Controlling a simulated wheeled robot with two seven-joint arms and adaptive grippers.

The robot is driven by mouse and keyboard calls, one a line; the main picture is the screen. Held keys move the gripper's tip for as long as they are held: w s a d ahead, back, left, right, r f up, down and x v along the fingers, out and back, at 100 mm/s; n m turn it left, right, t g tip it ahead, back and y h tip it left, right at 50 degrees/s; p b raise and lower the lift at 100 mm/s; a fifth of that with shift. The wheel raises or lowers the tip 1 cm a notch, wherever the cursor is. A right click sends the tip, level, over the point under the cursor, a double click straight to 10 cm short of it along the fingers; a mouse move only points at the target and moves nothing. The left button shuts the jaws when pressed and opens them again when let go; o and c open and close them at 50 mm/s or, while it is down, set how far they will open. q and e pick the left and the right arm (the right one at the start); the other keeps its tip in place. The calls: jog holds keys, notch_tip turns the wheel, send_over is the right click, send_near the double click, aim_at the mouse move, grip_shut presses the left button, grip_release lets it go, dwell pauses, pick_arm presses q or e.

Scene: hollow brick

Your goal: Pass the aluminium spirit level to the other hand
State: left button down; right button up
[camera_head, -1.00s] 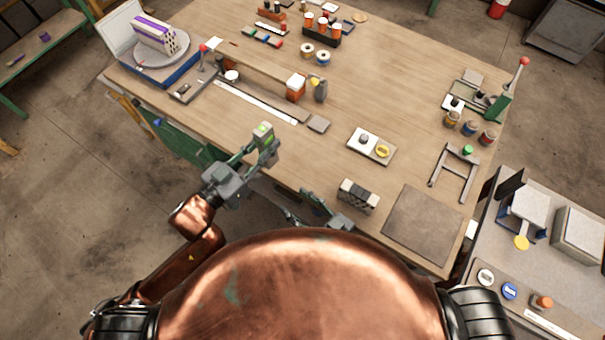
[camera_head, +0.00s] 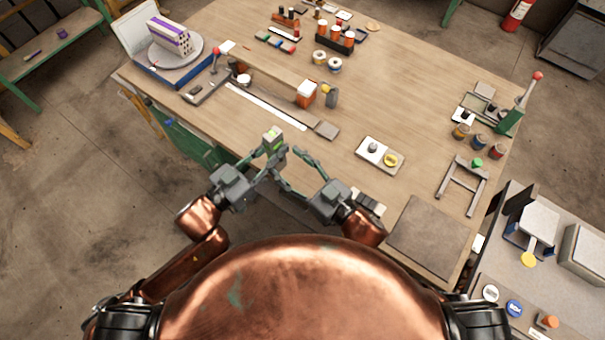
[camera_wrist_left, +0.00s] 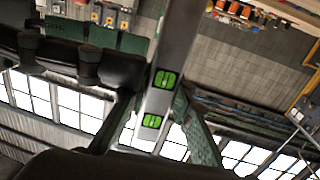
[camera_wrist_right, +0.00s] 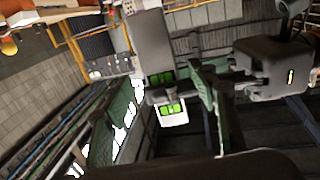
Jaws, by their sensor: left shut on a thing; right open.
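The aluminium spirit level (camera_head: 272,134) is a grey bar with green vials, held in front of the bench's near edge. In the left wrist view the bar (camera_wrist_left: 178,45) runs between the fingers of my left gripper (camera_head: 268,160), which is shut on it. My right gripper (camera_head: 292,168) is open just right of the level, its fingers spread toward it.
The wooden bench (camera_head: 400,110) lies beyond both grippers. An orange-white box (camera_head: 306,93), a white tray with a yellow disc (camera_head: 390,160), a grey mat (camera_head: 428,236) and a dark block (camera_head: 369,202) near my right wrist stand on it. The bench's middle is mostly clear.

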jog(key=shift+x, duration=2.35)
pick_arm(q)
jog(key=shift+r, duration=0.1)
pick_arm(e)
jog(key=shift+c, duration=0.5)
jog(key=c, duration=1.2)
pick_arm(q)
jog(key=c, duration=1.6)
grip_release()
pick_arm(e)
grip_shut()
